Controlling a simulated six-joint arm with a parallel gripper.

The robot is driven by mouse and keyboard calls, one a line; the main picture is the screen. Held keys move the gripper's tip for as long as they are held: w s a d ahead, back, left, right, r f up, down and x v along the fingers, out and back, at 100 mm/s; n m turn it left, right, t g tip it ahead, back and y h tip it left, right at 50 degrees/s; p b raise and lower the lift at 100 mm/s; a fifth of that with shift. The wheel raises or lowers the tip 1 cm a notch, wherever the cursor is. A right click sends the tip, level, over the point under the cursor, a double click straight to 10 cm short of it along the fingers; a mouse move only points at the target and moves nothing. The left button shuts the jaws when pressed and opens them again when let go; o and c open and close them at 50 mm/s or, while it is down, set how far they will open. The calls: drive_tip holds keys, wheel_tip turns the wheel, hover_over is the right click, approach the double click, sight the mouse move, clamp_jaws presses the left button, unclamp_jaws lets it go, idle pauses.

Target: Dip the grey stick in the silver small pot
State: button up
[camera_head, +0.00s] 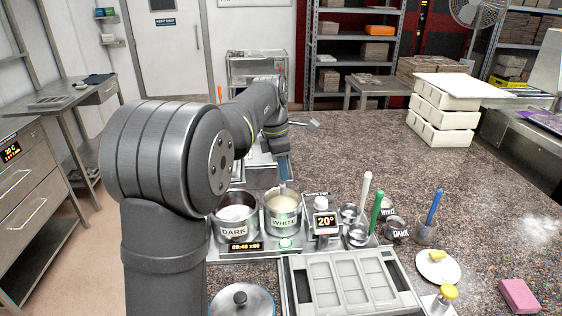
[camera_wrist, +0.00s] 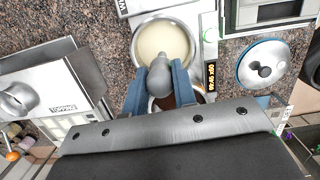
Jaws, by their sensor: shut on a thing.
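My gripper (camera_head: 285,170) is above the back of the large metal pot labelled WHITE (camera_head: 284,223). In the wrist view its blue fingers (camera_wrist: 160,80) are shut on a grey stick (camera_wrist: 160,76), seen nearly end-on with its rounded end towards the camera. Its lower end points at the pot of cream-coloured liquid (camera_wrist: 188,31); I cannot tell whether it touches the liquid. In the head view, small silver pots stand right of the scale, one (camera_head: 357,237) beside a green stick (camera_head: 376,208) and one (camera_head: 348,213) beside a white stick (camera_head: 366,186). I cannot tell which is the task's pot.
The large DARK pot (camera_head: 236,232) stands left of the WHITE pot. A 20° display (camera_head: 326,222), a grey mould tray (camera_head: 290,285) and a lidded pan (camera_head: 243,300) are close by. Small labelled cups and a blue stick (camera_head: 434,206) stand right.

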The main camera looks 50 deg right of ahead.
sight(282, 187)
drive_tip(key=shift+f, duration=3.5)
drive_tip(key=shift+r, duration=0.1)
drive_tip(key=shift+r, duration=3.65)
drive_tip(key=shift+r, duration=0.15)
drive_tip(key=shift+r, duration=1.85)
drive_tip(key=shift+a, duration=0.15)
